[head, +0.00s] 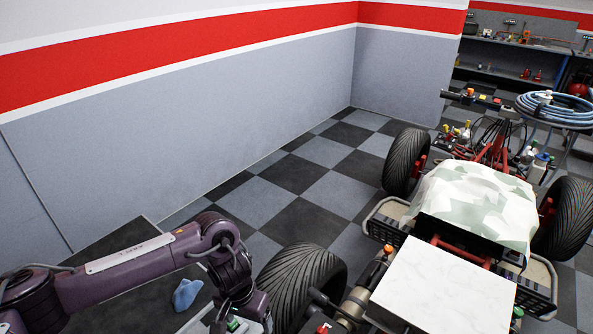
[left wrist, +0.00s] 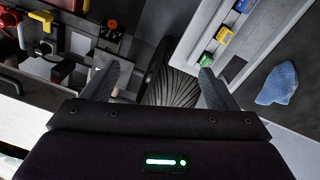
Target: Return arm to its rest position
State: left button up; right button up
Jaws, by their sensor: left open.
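My left arm (head: 140,260) is dark purple and comes in from the lower left of the head view. It bends down at its elbow beside the quad's near-left tyre (head: 300,285). In the left wrist view my left gripper (left wrist: 156,84) has its two grey fingers wide apart with nothing held between them. The tyre shows below and beyond the gap between the fingers (left wrist: 174,88). In the head view the fingertips cannot be made out near the bottom edge. My right gripper is not in view.
A stripped quad with a white flat panel (head: 445,290) and a camouflage cover (head: 478,205) stands at the right. A blue cloth (head: 186,294) lies on a dark surface (head: 125,270) beneath my left arm. The checkered floor (head: 300,220) towards the wall is clear.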

pick_arm(q)
jog(key=w+d+f+h+b, duration=0.15)
jog(key=d+f+h, duration=0.35)
jog(key=d+f, duration=0.5)
notch_tip(320, 180, down, 8)
jog(key=f+t+h, duration=0.1)
jog(key=t, duration=0.1)
jog(key=s+a+f+n+t+y+b, duration=0.1)
jog(key=s+a+f+y, duration=0.1)
jog(key=s+a+f, duration=0.7)
jog(key=s+a+f+n+t+y+b, duration=0.1)
jog(key=s+a+f+y, duration=0.1)
jog(key=s+a+f, duration=0.55)
jog(key=s+a+f+g+y, duration=0.1)
jog(key=s+a+f, duration=0.1)
jog(key=s, duration=0.5)
jog(key=s+a+f+g+y, duration=0.1)
jog(key=s+a+f, duration=0.1)
jog(key=s+f, duration=0.3)
jog(key=s+a+f+g, duration=0.1)
jog(key=s+a+f, duration=0.1)
jog(key=s, duration=0.7)
jog(key=shift+s+f+m+y, duration=0.2)
jog(key=shift+f+m+y, duration=0.15)
jog(key=shift+f, duration=0.35)
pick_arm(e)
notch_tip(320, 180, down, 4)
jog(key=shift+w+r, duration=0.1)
